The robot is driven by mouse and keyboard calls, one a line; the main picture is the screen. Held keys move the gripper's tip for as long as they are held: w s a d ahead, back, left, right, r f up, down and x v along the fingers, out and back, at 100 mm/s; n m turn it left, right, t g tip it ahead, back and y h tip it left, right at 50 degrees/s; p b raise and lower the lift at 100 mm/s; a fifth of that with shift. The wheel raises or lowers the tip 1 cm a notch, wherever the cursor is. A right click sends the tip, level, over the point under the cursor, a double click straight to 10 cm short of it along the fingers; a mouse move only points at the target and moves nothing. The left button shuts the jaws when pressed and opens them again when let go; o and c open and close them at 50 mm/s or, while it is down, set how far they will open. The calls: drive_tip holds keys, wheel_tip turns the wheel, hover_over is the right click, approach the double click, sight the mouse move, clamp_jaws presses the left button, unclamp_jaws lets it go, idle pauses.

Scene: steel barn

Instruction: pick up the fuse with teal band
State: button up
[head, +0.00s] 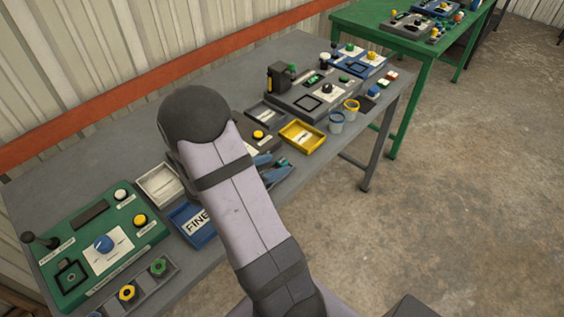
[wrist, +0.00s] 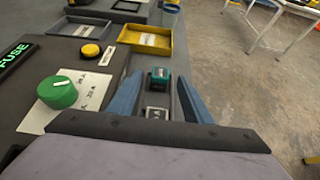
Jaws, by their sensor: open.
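A small dark block with a teal face (wrist: 159,77), which looks like the fuse with teal band, is on the grey table in the wrist view. A small teal and dark shape (head: 282,162) shows there in the head view. My gripper (wrist: 161,80) is open, its two blue fingers on either side of the teal block, with gaps visible. A second small block with a pale, lettered face (wrist: 157,113) lies nearer my wrist between the fingers. I cannot tell whether the fingers touch anything. In the head view my arm hides part of this area.
A yellow tray (head: 302,124) lies just beyond. A panel with a green knob (wrist: 57,93), a yellow button (wrist: 90,51) and a lit FUSE sign (wrist: 13,58) stands left. A blue tray (head: 176,219) and green panel (head: 76,284) are nearer. Open floor lies right.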

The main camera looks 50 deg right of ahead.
drive_tip(key=shift+x, duration=1.25)
drive_tip(key=c, duration=1.1)
drive_tip(key=shift+r, duration=0.15)
wheel_tip(320, 180, up, 10)
